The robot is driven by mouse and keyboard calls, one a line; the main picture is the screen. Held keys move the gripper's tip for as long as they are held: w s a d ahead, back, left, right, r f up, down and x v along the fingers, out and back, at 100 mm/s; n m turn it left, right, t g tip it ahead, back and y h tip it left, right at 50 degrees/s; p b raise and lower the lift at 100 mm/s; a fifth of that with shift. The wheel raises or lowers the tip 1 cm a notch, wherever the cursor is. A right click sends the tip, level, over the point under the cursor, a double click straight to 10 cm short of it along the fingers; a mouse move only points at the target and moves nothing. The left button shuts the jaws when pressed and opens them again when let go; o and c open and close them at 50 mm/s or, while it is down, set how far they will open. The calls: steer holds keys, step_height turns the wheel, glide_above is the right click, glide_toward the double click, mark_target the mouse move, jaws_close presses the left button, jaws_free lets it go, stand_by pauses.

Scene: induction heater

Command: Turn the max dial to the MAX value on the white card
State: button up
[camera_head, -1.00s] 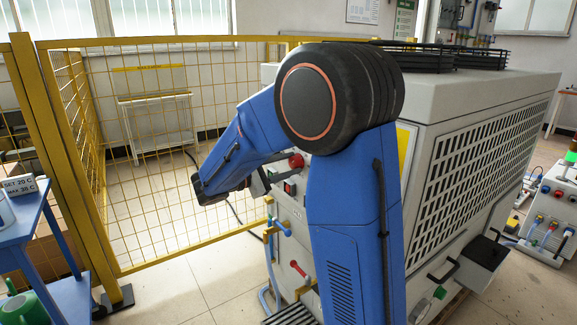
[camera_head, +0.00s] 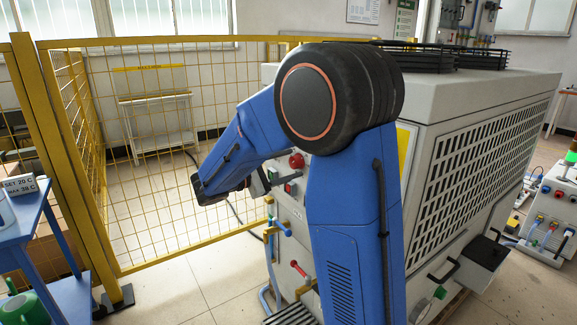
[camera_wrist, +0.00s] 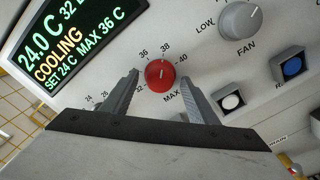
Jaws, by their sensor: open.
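The red max dial (camera_wrist: 159,75) sits on the pale control panel in the wrist view, above the label MAX. Its white pointer mark points up, between 36 and 38 on the scale. My gripper (camera_wrist: 160,77) is open, with one finger on each side of the dial; I cannot tell whether they touch it. The display (camera_wrist: 75,40) reads SET 24 C and MAX 36 C. In the head view the white card (camera_head: 20,187) stands on the blue table at the left; its small text seems to read SET 20 C, MAX 38 C. My arm hides the dial there.
A grey FAN knob (camera_wrist: 240,19), a blue button (camera_wrist: 291,66) and a white button (camera_wrist: 231,101) are close to my right finger. A yellow mesh fence (camera_head: 150,170) stands left of the machine (camera_head: 480,110). The blue table (camera_head: 30,225) is at the far left.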

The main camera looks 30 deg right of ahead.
steer(key=a, duration=1.7)
steer(key=shift+s, duration=0.25)
steer(key=shift+a, duration=0.1)
